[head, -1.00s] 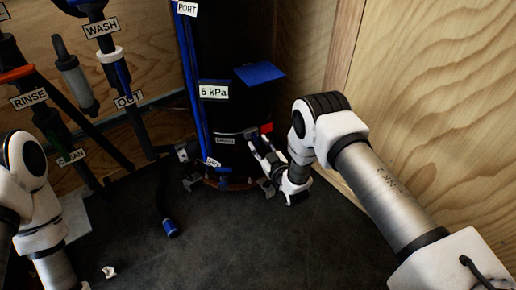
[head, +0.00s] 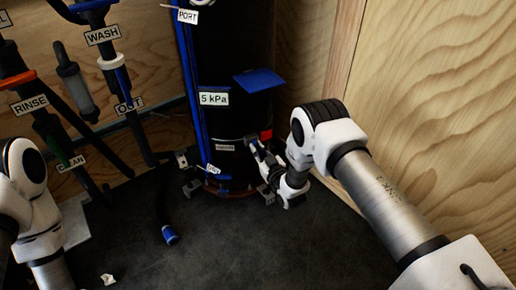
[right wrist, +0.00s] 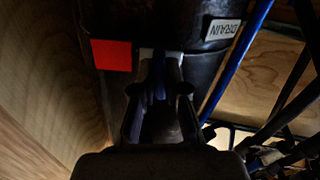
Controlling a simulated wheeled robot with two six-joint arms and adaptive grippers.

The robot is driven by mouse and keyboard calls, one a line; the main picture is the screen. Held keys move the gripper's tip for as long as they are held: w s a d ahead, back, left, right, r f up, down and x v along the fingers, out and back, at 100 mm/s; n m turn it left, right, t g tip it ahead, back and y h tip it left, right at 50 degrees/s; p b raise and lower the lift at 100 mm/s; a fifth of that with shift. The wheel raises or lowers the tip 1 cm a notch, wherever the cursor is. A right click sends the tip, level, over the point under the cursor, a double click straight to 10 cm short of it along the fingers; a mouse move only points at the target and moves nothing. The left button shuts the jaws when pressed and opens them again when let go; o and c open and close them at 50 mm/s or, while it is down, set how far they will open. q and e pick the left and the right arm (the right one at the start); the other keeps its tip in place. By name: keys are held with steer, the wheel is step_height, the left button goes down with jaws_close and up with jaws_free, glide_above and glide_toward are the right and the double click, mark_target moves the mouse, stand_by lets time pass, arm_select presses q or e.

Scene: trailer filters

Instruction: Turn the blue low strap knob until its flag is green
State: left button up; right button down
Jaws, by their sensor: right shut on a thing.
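The black tank (head: 235,120) stands at the back with a strap around its lower part. A red flag (head: 266,134) shows on its right side, and it is also red in the right wrist view (right wrist: 112,55). My right gripper (head: 254,147) is at the tank just below and left of the flag. In the right wrist view its fingers (right wrist: 158,82) are shut on the blue low strap knob (right wrist: 159,68), which is mostly hidden between them. The left arm shows at the left edge; its gripper is out of view.
A blue plate (head: 259,80) juts from the tank above my right gripper. Wooden walls (head: 430,100) stand close at the right and behind. Labelled hoses hang at the left, and a blue-ended hose (head: 170,235) lies on the dark floor.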

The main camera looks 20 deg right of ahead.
steer(key=m+p, duration=0.1)
steer(key=m, duration=0.1)
steer(key=shift+r+m, duration=0.1)
steer(key=shift+m, duration=0.2)
steer(key=shift+m+p, duration=0.7)
steer(key=shift+m, duration=0.4)
steer(key=c, duration=1.2)
jaws_free()
steer(key=s+d, duration=0.2)
steer(key=s, duration=1)
